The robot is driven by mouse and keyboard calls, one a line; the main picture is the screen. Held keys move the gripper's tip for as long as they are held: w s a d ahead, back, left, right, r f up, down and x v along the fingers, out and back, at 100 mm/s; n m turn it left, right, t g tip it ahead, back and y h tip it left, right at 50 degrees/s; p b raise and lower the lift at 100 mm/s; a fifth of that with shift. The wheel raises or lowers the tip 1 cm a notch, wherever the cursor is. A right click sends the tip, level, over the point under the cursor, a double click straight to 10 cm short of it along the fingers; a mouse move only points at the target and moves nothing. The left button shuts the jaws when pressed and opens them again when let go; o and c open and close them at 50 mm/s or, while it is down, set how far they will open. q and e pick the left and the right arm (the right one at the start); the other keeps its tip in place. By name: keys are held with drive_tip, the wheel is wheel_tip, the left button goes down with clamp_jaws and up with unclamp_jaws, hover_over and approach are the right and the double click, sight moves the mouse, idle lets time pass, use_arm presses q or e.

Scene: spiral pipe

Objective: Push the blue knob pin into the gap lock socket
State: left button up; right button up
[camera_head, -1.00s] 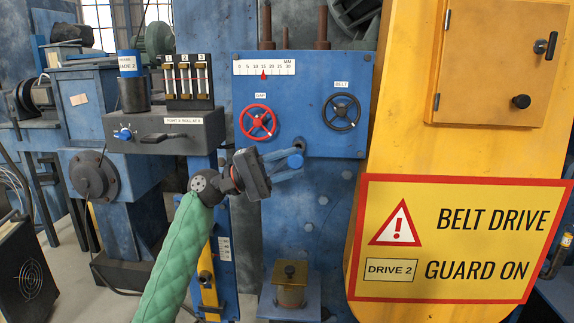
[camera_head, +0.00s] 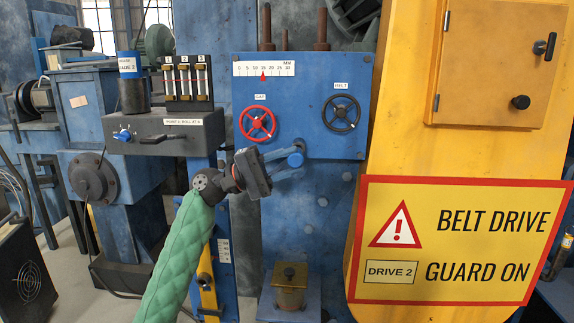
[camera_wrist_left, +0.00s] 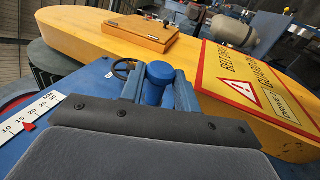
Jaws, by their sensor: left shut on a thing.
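The blue knob pin (camera_head: 296,160) is at the lower edge of the blue panel, below the red GAP handwheel (camera_head: 257,123) and the black BELT handwheel (camera_head: 341,112). My left gripper (camera_head: 288,160) is shut on the pin's knob, with one finger on each side. The left wrist view shows the round blue knob (camera_wrist_left: 160,74) between the fingers, close to the panel. The gap lock socket is hidden behind the knob and fingers, so I cannot tell how deep the pin sits. My right gripper is not in view.
A scale with a red pointer (camera_head: 263,74) is at the panel's top. The yellow belt guard (camera_head: 400,150) with its warning sign (camera_head: 460,240) stands close on the right. A grey box (camera_head: 165,135) with gauges stands on the left.

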use_arm(q)
drive_tip(key=shift+w+d+b, duration=0.15)
drive_tip(key=shift+w+b, duration=0.45)
drive_tip(key=shift+w, duration=1.05)
drive_tip(key=o, duration=1.1)
